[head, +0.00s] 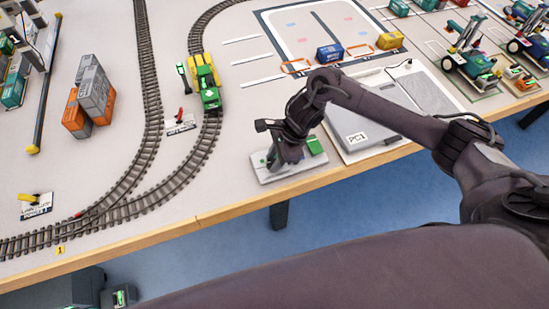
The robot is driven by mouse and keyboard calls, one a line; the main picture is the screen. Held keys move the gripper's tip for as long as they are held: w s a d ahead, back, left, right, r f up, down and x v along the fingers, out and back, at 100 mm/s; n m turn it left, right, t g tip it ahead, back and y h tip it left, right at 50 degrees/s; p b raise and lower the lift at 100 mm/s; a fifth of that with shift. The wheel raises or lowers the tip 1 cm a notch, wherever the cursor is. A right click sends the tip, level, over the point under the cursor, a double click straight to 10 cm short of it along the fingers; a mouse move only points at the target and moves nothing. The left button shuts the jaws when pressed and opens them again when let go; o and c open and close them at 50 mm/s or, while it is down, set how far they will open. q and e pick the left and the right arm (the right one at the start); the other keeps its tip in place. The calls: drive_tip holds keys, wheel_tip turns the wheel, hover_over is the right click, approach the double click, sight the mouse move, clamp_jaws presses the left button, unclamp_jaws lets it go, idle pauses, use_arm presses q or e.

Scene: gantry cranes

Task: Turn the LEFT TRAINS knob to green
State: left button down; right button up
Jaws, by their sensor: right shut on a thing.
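My right gripper (287,156) reaches down onto a small light grey control panel (266,178) near the table's front edge. It is shut on a knob there, which the fingers and wrist hide. I cannot see which way the knob points or read its label. A green patch (315,145) shows on the panel to the right of the gripper, and a bit of green shows at its left. My left gripper is not in view.
A grey laptop-like case marked PC1 (362,138) lies just right of the panel. A green and yellow train (207,88) stands on the curved track to the left. Stacked orange and grey containers (95,92) stand further left. Table around the panel's left is clear.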

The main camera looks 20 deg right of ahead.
drive_tip(key=m+b, duration=0.1)
drive_tip(key=m+t, duration=0.1)
drive_tip(key=m, duration=0.1)
drive_tip(key=shift+s+f+m+b, duration=0.1)
drive_tip(key=shift+s+m+b, duration=0.05)
drive_tip(key=shift+m+b, duration=0.2)
drive_tip(key=shift+m+t+h+b, duration=0.35)
drive_tip(key=shift+m+t, duration=0.35)
drive_tip(key=shift+m, duration=0.75)
drive_tip(key=o, duration=1)
drive_tip(key=shift+c, duration=0.2)
drive_tip(key=shift+r, duration=0.2)
drive_tip(key=v, duration=0.7)
drive_tip(key=shift+r, duration=0.35)
drive_tip(key=shift+s, duration=0.1)
